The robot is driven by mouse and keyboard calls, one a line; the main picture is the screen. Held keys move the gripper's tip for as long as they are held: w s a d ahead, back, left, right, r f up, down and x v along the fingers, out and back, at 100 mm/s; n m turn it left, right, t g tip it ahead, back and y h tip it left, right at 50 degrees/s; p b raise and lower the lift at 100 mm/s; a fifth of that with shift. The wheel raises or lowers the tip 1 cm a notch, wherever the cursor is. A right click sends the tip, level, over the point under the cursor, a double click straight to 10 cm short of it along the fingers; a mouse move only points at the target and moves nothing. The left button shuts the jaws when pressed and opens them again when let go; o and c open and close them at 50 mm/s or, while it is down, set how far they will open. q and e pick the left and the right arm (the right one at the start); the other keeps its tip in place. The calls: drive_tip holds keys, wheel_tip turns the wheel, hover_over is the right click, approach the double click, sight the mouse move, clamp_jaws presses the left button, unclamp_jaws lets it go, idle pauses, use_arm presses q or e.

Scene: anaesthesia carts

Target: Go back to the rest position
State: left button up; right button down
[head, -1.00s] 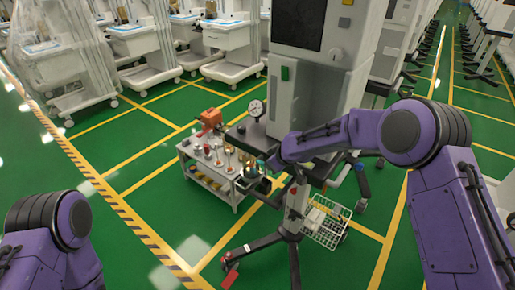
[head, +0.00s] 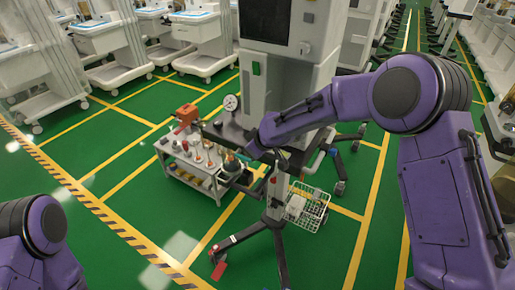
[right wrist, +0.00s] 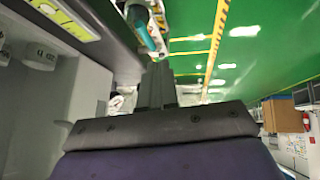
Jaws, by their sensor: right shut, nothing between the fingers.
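My right arm reaches in from the right in the head view, with its elbow high and its forearm pointing left toward the anaesthesia machine (head: 270,80). My right gripper (right wrist: 157,85) is shut and empty in the right wrist view, its two dark fingers together. In the head view it is small and hard to make out at the forearm's far end, before the machine's lower shelf. A teal-tipped object (right wrist: 143,30) shows beyond the fingers; I cannot tell whether they touch. Only the upper part of my left arm shows at the lower left; my left gripper is out of view.
A low white cart (head: 190,172) with several small fittings and a red-orange device (head: 186,116) stands left of the machine. A wire basket (head: 306,206) and a wheeled stand (head: 275,205) are below my forearm. Green floor (head: 110,160) is open at left.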

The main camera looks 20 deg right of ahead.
wheel_tip(320, 180, up, 4)
drive_tip(key=s+d+m+t, duration=0.1)
drive_tip(key=s+d+m, duration=0.1)
drive_tip(key=s+d+f+m+t+h, duration=0.1)
drive_tip(key=s+d+f+m+h, duration=0.15)
drive_tip(key=s+f+m, duration=0.55)
drive_tip(key=s+d+f+m+h, duration=0.1)
drive_tip(key=s+d+f+m, duration=0.25)
drive_tip(key=s+f, duration=0.45)
drive_tip(key=s+d+f+g+h, duration=0.1)
drive_tip(key=s+f, duration=0.3)
drive_tip(key=s, duration=0.4)
drive_tip(key=s+d+f+g, duration=0.2)
drive_tip(key=s+d+f, duration=0.1)
drive_tip(key=s, duration=0.5)
drive_tip(key=s+d+f+g+h, duration=0.1)
drive_tip(key=s+d+f+g, duration=0.1)
drive_tip(key=s+f, duration=0.4)
drive_tip(key=shift+s+m+g+h+b, duration=0.35)
drive_tip(key=shift+s+m, duration=0.1)
drive_tip(key=shift+s, duration=0.75)
